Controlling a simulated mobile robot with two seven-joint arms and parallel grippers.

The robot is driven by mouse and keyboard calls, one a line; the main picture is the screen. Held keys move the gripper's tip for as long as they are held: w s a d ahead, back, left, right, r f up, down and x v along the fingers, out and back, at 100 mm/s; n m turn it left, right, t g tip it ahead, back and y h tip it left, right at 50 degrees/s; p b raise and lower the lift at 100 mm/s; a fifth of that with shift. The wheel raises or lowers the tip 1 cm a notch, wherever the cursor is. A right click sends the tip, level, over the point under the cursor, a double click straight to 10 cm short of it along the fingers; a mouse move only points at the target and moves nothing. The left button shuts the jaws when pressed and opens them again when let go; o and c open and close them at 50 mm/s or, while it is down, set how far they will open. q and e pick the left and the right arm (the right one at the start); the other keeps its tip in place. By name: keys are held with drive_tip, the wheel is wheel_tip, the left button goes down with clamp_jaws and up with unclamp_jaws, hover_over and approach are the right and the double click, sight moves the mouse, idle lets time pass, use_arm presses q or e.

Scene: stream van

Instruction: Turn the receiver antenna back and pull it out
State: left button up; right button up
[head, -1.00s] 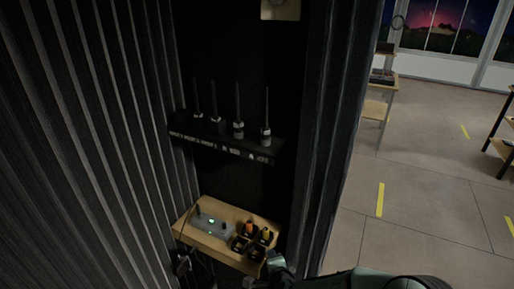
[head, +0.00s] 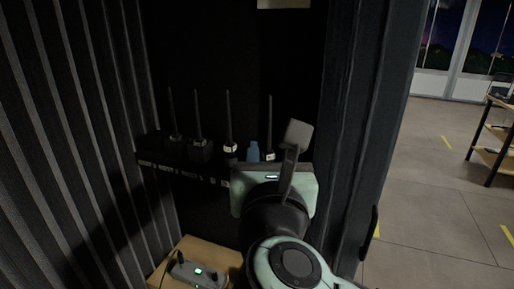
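Several upright black antennas stand in a row along a dark wall shelf (head: 185,172), on small bodies with white labels. From left to right they include one at the far left (head: 171,115), one beside it (head: 197,115), a third (head: 230,118) and the rightmost antenna (head: 270,125). My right gripper (head: 274,143) is raised in front of the right end of the shelf. Its fingers are apart, one to each side of the rightmost antenna's lower part in the picture. I cannot tell whether either touches it. My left gripper is not in view.
A wooden ledge (head: 215,255) below carries a grey device (head: 196,273) with green lights; my arm hides the ledge's right part. A ribbed dark wall (head: 70,150) closes the left side, a dark post (head: 365,130) the right. Open floor (head: 425,200) lies beyond.

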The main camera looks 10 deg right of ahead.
sight(269, 129)
drive_tip(key=p+x, duration=0.2)
drive_tip(key=x, duration=1.1)
drive_tip(key=shift+d+f+p, duration=0.1)
drive_tip(key=shift+d+p, duration=0.05)
drive_tip(key=shift+p, duration=0.25)
clamp_jaws()
drive_tip(key=shift+s, duration=0.1)
